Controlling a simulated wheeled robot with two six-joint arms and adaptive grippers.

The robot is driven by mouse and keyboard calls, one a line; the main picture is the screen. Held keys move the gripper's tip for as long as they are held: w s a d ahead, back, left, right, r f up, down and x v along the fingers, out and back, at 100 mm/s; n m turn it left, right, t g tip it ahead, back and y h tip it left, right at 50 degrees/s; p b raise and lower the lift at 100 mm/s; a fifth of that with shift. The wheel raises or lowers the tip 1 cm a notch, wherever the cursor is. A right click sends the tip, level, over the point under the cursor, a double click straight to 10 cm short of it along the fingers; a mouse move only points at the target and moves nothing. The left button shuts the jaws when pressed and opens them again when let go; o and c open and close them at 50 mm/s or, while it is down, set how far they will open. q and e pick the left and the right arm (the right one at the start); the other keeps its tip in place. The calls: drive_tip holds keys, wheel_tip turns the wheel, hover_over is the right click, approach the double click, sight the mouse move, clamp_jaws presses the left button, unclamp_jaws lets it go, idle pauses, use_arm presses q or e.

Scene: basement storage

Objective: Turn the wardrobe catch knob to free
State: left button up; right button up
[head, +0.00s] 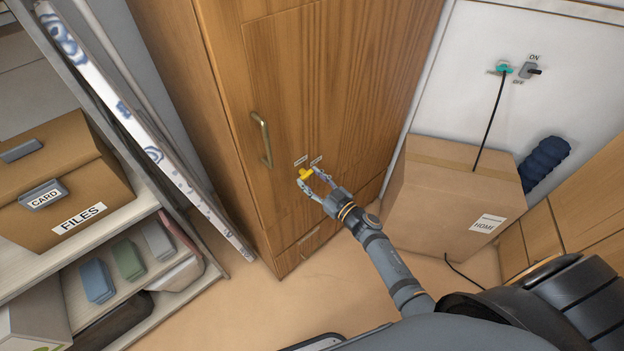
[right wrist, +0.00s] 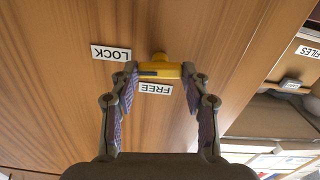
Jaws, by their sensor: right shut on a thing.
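The wardrobe (head: 315,85) is brown wood, with a yellow catch knob (head: 306,173) on its front. In the right wrist view the knob (right wrist: 163,72) has a bar with a dark mark toward its left end. The LOCK label (right wrist: 111,53) is left of the knob, and the FREE label (right wrist: 155,89) is just below it, both upside down. My right gripper (head: 308,177) is at the wardrobe front, its fingers on either end of the knob's bar, shut on it. My left gripper is not in view.
A metal handle (head: 262,140) is on the wardrobe left of the knob. A cardboard box (head: 445,205) stands right of the wardrobe, below a wall switch (head: 530,70). A shelf (head: 125,222) with a FILES box (head: 62,182) is at left. Some floor is clear in front.

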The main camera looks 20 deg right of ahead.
drive_tip(key=n, duration=0.8)
drive_tip(key=shift+s+a+f+n+b, duration=0.1)
drive_tip(key=shift+n+b, duration=1.25)
drive_tip(key=shift+n, duration=2.85)
drive_tip(key=o, duration=1.2)
drive_tip(key=shift+c, duration=0.2)
drive_tip(key=v, duration=1.2)
